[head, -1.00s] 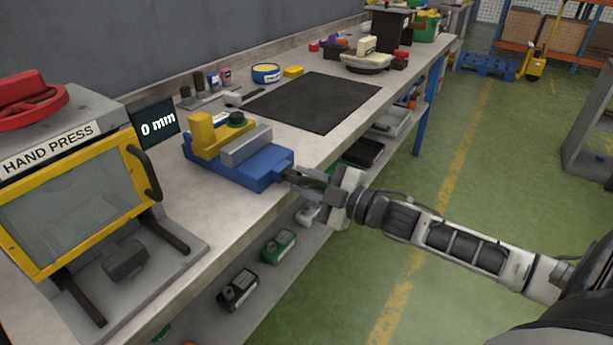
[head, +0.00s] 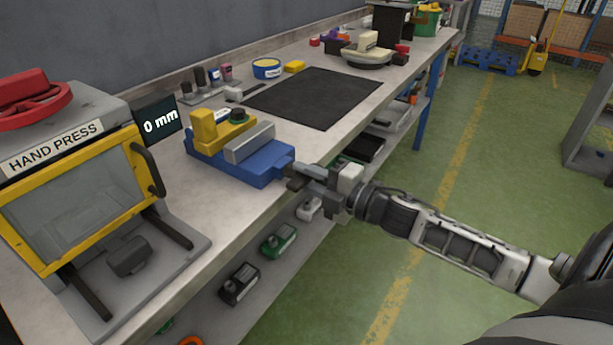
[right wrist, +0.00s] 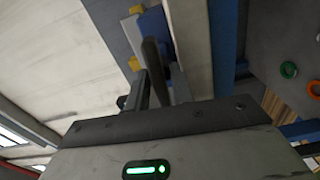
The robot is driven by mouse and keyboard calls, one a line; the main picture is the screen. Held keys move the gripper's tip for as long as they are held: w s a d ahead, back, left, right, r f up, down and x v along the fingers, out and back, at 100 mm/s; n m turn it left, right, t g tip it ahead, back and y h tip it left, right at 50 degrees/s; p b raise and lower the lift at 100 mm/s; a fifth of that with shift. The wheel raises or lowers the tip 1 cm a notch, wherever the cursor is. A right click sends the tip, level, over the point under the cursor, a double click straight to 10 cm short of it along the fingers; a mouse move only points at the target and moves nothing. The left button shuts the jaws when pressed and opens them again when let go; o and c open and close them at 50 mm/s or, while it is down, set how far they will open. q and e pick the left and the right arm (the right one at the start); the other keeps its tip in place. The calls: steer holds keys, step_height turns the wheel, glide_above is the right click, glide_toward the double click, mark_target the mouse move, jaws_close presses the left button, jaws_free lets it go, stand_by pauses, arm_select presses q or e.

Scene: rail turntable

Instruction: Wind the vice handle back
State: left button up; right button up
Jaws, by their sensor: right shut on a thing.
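The vice (head: 262,165) sits at the front edge of the bench, with a blue body, a yellow jaw (head: 209,129) and a grey jaw block (head: 250,143). A display (head: 161,122) behind it reads 0 mm. My right gripper (head: 298,178) is at the vice's front end, over the bench edge, shut on the vice handle. The handle itself is mostly hidden by the fingers. In the right wrist view, the fingers (right wrist: 153,75) reach toward the blue vice body (right wrist: 152,22). My left gripper is not in view.
A hand press (head: 75,190) with a yellow-framed guard stands left of the vice. A black mat (head: 318,98) lies to its right, with small bench items behind. The lower shelf holds several boxes. The green floor in front is open.

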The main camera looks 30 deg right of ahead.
steer(key=shift+w+d, duration=0.1)
steer(key=shift+d, duration=0.2)
steer(key=o, duration=0.7)
steer(key=shift+o, duration=0.2)
steer(key=shift+a+f, duration=0.15)
steer(key=shift+f, duration=0.05)
